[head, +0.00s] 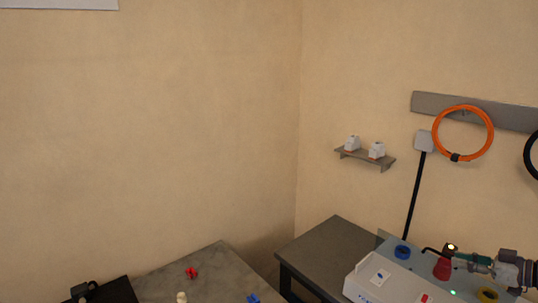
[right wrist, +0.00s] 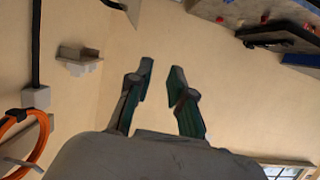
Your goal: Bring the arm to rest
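My right gripper (head: 462,264) shows at the lower right of the head view, with its arm coming in from the right edge. It appears over or in front of the bench with the white machine; its exact height cannot be told. In the right wrist view its two grey-green fingers (right wrist: 161,74) stand apart with nothing between them, and the wall is behind them. My left gripper is not seen in either view.
A white machine (head: 372,283) sits on the right bench, near a blue ring (head: 402,252), a dark red part (head: 442,269) and a yellow ring (head: 487,295). A grey table (head: 215,270) holds small red and blue parts. An orange coil (head: 490,134) hangs on the wall.

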